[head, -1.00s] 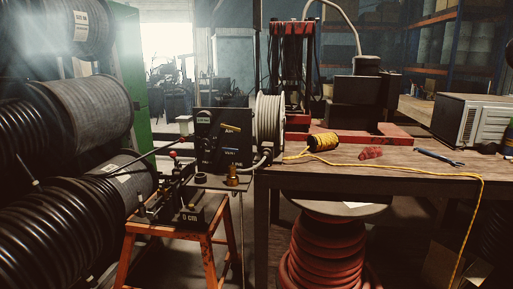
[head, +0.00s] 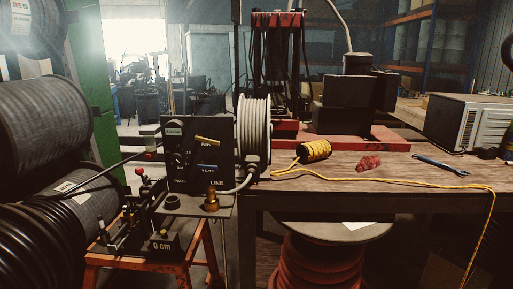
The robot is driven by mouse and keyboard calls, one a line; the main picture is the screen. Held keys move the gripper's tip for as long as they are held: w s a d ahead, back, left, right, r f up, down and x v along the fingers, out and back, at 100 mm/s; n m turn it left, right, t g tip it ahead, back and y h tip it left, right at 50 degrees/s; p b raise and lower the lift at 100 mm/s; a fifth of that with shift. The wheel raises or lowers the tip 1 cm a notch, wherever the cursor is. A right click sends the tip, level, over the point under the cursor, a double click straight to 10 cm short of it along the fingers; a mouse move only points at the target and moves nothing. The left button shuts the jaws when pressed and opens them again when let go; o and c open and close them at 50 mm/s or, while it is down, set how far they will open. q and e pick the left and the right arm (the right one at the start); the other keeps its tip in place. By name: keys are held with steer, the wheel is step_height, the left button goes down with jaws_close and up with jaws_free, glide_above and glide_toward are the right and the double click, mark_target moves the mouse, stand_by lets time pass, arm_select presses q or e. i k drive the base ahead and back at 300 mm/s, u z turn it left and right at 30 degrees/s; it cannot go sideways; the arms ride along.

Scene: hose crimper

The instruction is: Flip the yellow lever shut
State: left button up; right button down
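The yellow lever (head: 207,141) is a small bar on the front of a dark control box (head: 190,172) left of the workbench. It lies nearly level, tilted slightly down to the right. A blue-grey lever or label (head: 211,168) sits below it on the same panel, with white lettering around both. Neither of my grippers shows in the head view.
A wooden workbench (head: 350,172) holds a yellow rope spool (head: 314,151), a red rag (head: 368,162) and a wrench (head: 440,164). An orange stand (head: 112,259) with a black crimping tool is below the box. Large hose reels (head: 40,130) crowd the left.

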mark_target(199, 137)
steer(key=i, duration=0.85)
steer(key=u, duration=0.45)
